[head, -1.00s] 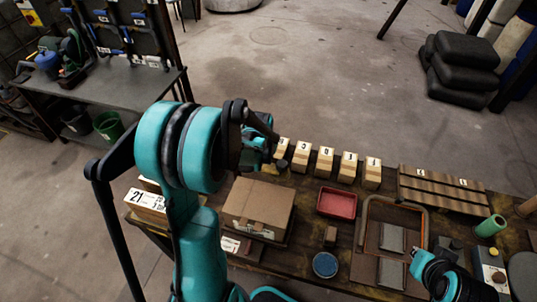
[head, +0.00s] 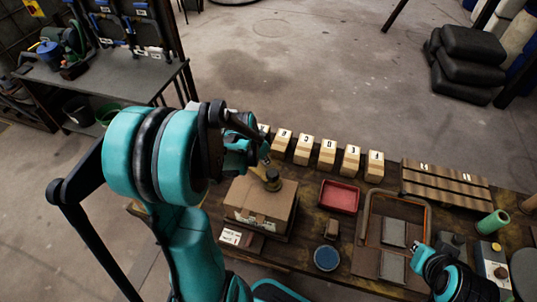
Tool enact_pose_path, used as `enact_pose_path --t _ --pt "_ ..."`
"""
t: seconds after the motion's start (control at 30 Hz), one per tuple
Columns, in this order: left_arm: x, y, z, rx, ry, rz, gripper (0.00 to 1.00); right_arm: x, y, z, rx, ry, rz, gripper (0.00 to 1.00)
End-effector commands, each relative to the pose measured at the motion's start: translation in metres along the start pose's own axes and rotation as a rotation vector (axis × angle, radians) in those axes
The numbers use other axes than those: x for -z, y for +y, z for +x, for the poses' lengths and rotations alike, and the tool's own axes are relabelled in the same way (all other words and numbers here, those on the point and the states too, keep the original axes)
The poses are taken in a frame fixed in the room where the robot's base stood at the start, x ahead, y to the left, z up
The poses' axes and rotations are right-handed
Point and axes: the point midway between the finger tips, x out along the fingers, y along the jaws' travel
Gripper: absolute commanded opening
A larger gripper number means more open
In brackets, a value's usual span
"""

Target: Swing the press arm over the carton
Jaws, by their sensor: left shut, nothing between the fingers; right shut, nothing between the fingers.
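The brown cardboard carton (head: 250,194) sits on a dark base on the workbench, left of the middle. The press arm shows as a short tan bar with a dark round pad (head: 273,181) above the carton's top, near its right side. Whether the pad touches the carton I cannot tell. My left gripper (head: 262,147) is shut and empty just behind and above the pad, beside the bar; contact is unclear. My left arm hides the rest of the press arm. My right gripper (head: 414,248) is shut and empty at the right, beside the grey pads.
Several lettered wooden blocks (head: 327,155) line the bench's back edge. A red tray (head: 339,196), a blue round dish (head: 327,258) and a small brown block (head: 332,228) lie right of the carton.

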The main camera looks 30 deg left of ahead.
Motion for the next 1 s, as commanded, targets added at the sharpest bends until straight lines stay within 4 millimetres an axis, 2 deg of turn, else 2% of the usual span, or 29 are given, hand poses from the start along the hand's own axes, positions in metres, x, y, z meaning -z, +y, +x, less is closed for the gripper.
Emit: enact_pose_path --t 0.4,1.0 --pt "-0.028 0.003 -0.010 -0.010 0.000 0.030 0.00 -0.001 0.000 0.002 0.000 0.000 0.000 0.00" --pt "-0.036 0.003 -0.012 -0.009 -0.006 0.029 0.00 -0.002 0.000 0.002 0.000 0.000 0.000 0.00"
